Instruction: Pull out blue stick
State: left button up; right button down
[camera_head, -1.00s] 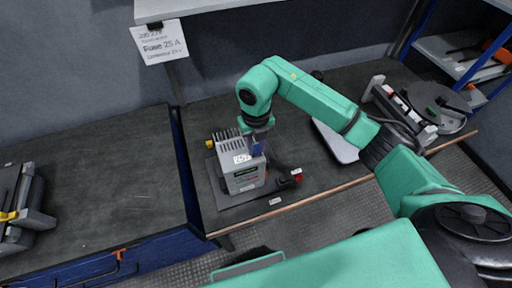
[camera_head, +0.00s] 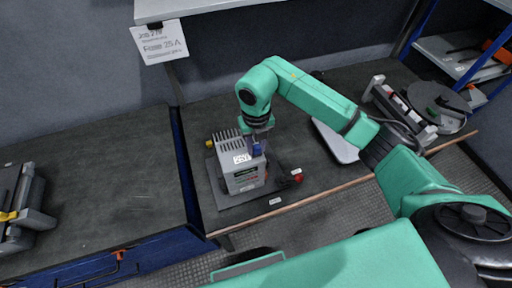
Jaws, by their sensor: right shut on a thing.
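The capacitor bank (camera_head: 242,178) is a grey box with a finned top and a white label, standing on a dark base plate on the workbench. A small blue stick (camera_head: 257,150) shows at the box's upper right edge, just below my right gripper (camera_head: 258,138). My right gripper points down from the green arm and is shut on the blue stick. Its fingertips are small and partly hidden, and I cannot tell whether the stick's lower end is still in the box. My left gripper is not in view.
A red knob (camera_head: 298,178) and a yellow knob (camera_head: 209,143) sit beside the box. A light grey tray (camera_head: 336,141) lies to the right, partly behind my arm. A round device (camera_head: 440,104) stands at the far right. The left bench (camera_head: 100,185) is mostly clear.

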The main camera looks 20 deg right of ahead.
aim_at(256, 147)
jog(key=shift+r+p, duration=1.95)
jog(key=shift+r, duration=1.1)
